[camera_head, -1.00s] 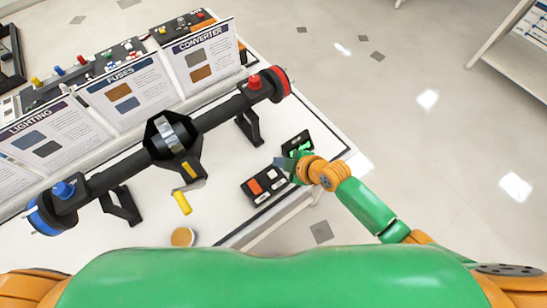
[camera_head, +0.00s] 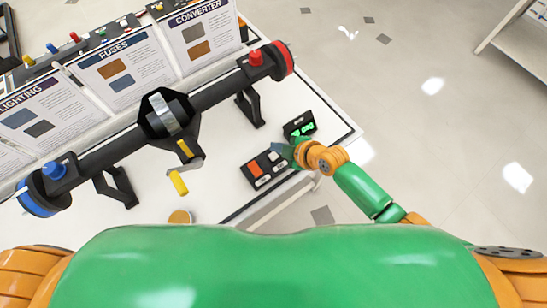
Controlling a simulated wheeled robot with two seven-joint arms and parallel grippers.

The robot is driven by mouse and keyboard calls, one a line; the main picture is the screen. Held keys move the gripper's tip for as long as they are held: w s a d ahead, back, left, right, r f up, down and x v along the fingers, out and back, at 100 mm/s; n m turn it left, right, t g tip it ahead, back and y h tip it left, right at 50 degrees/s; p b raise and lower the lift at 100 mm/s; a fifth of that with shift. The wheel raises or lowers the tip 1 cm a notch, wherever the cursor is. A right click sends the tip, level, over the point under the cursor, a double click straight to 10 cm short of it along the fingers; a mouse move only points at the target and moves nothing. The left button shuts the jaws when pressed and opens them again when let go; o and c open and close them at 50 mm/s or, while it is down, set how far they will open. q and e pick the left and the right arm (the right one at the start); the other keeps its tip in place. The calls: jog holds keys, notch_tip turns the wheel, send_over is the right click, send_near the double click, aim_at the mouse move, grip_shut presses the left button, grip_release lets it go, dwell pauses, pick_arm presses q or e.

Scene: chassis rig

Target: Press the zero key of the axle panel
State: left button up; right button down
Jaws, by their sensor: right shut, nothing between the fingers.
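The axle panel is a dark key pad (camera_head: 257,177) on the white table, with an orange key (camera_head: 254,168) and several pale and dark keys. A small black display (camera_head: 293,126) with green digits stands just behind it to the right. My right gripper (camera_head: 281,152) is shut and empty, at the pad's upper right corner between pad and display. Its fingers hide part of that corner. I cannot tell whether the tip touches a key, or which key is the zero key.
A long black axle (camera_head: 215,115) with a red end (camera_head: 283,62) and a blue end (camera_head: 38,200) rests on black stands left of the panel. A yellow-handled crank (camera_head: 178,183) hangs from its middle. Information boards (camera_head: 121,75) stand behind.

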aim_at(277, 157)
pick_arm(q)
jog(key=shift+f+b, duration=0.9)
jog(key=shift+f, duration=0.5)
pick_arm(e)
jog(key=shift+f, duration=1.5)
pick_arm(q)
jog(key=shift+f+b, duration=0.35)
jog(key=shift+f, duration=0.05)
pick_arm(e)
jog(key=shift+f, duration=0.35)
pick_arm(q)
jog(key=shift+f+b, duration=0.45)
jog(key=shift+b, duration=0.05)
pick_arm(e)
jog(key=shift+f, duration=0.5)
pick_arm(q)
jog(key=shift+r, duration=0.1)
pick_arm(e)
jog(key=shift+r, duration=0.1)
pick_arm(q)
jog(key=shift+r+p, duration=0.8)
jog(key=shift+p, duration=0.1)
pick_arm(e)
jog(key=shift+r, duration=0.85)
jog(key=shift+r, duration=0.1)
notch_tip(277, 157, up, 5)
jog(key=p, duration=0.5)
pick_arm(q)
notch_tip(277, 157, up, 5)
jog(key=shift+f, duration=0.15)
